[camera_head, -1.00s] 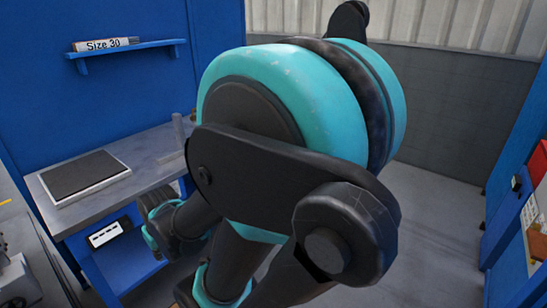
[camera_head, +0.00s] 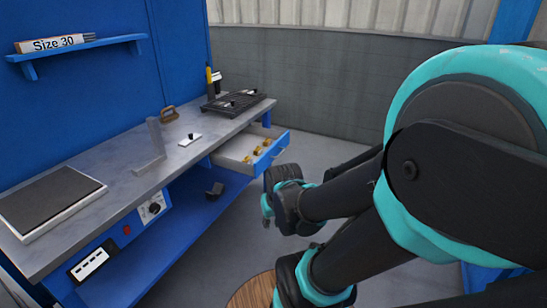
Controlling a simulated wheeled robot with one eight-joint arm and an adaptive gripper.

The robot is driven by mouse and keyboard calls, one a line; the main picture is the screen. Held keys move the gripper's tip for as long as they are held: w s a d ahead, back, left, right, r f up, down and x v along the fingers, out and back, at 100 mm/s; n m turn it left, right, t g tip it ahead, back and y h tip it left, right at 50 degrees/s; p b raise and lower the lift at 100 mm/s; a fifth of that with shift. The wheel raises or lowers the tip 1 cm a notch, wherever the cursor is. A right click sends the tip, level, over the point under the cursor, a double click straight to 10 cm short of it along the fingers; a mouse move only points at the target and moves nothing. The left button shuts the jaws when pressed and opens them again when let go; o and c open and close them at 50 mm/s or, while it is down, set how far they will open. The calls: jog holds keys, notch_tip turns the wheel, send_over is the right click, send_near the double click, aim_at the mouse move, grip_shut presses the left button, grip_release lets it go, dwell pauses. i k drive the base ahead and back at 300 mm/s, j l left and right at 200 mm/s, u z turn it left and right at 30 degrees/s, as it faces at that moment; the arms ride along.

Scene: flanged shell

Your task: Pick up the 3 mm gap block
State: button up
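Small brass-coloured pieces (camera_head: 258,151) lie in an open drawer (camera_head: 228,161) under the right end of the workbench. They may be gap blocks, but no size marking is readable, so I cannot tell which is the 3 mm one. My gripper (camera_head: 281,174) seems to be the dark end of my arm, just in front of and to the right of the drawer. Its fingers are too small and dark to tell open from shut, and I see nothing clearly held in it.
The grey workbench (camera_head: 125,160) bears a dark plate (camera_head: 48,202), an upright grey bracket (camera_head: 155,138), a small white plate with a black knob (camera_head: 190,139) and a black tray (camera_head: 235,103). A shelf (camera_head: 80,46) carries a "Size 30" box. A round wooden top (camera_head: 252,294) stands low in front.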

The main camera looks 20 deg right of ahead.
aim_at(258, 149)
jog(key=l+z, duration=0.15)
jog(key=z, duration=0.2)
jog(key=i+l+z, duration=0.2)
jog(key=i+z, duration=0.25)
jog(key=i, duration=0.15)
jog(key=i+z, duration=0.5)
jog(key=i, duration=0.7)
jog(key=i+l, duration=0.15)
jog(key=i, duration=0.5)
jog(key=i+u, duration=0.2)
jog(key=u, duration=0.2)
jog(key=i+l+u, duration=0.1)
jog(key=u, duration=0.3)
jog(key=i+l+u, duration=0.2)
jog(key=u, duration=0.2)
jog(key=i+l+u, duration=0.2)
jog(key=u, duration=0.2)
jog(key=i+l+u, duration=0.15)
jog(key=u, duration=0.3)
jog(key=i+l+u, duration=0.1)
jog(key=u, duration=0.3)
jog(key=l+u, duration=0.3)
jog(key=u, duration=0.15)
jog(key=i+l+u, duration=0.1)
jog(key=l+u, duration=0.15)
jog(key=u, duration=0.15)
jog(key=l+u, duration=0.25)
jog(key=u, duration=0.2)
jog(key=l+u, duration=0.6)
jog(key=k, duration=0.05)
